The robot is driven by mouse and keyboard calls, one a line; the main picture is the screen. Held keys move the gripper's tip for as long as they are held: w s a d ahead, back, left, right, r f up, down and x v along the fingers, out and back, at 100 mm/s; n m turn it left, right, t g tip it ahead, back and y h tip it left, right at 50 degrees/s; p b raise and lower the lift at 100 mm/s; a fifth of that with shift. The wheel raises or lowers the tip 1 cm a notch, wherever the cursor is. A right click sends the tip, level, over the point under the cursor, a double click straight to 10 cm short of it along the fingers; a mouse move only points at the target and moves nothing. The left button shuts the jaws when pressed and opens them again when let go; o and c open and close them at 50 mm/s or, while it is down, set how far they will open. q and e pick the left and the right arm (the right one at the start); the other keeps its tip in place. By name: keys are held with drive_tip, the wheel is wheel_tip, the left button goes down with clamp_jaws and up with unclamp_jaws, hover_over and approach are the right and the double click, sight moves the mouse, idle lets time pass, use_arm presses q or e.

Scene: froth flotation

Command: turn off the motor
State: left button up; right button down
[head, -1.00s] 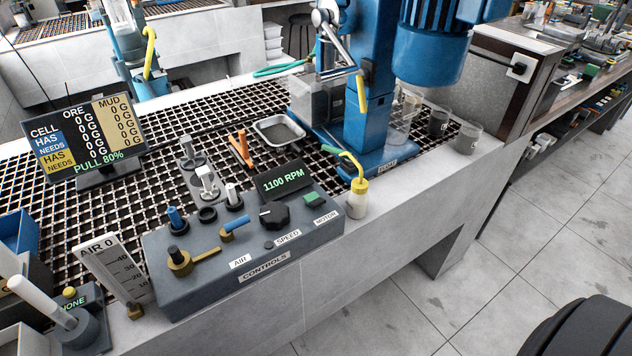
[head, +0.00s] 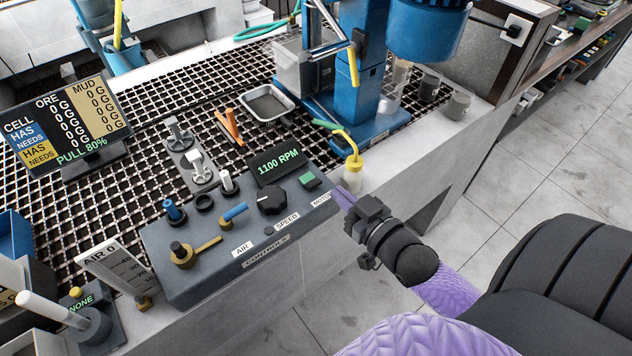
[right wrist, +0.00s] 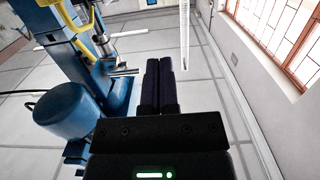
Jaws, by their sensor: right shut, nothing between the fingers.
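The grey control box (head: 200,262) stands at the bench's front edge, with labels AIR, SPEED and MOTOR. The small green motor switch (head: 308,181) is at its right end, above the MOTOR label (head: 321,199). The display (head: 277,166) reads 1100 RPM. The black speed knob (head: 271,200) is left of the green switch. My right gripper (head: 343,194) is shut and empty, just right of the box's right end and close to the MOTOR label; I cannot tell whether it touches. In the right wrist view its fingers (right wrist: 159,82) are together. My left gripper is not in view.
The blue flotation machine (head: 362,70) rises behind. A metal tray (head: 289,112) and an orange tool (head: 229,126) lie on the black grating.

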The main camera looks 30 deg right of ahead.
drive_tip(key=b, duration=0.2)
hover_over(313, 187)
drive_tip(key=shift+f, duration=0.45)
drive_tip(key=f, duration=0.3)
drive_tip(key=shift+s+b, duration=0.3)
drive_tip(key=shift+s, duration=0.05)
drive_tip(key=shift+s+f, duration=0.15)
drive_tip(key=shift+f, duration=0.15)
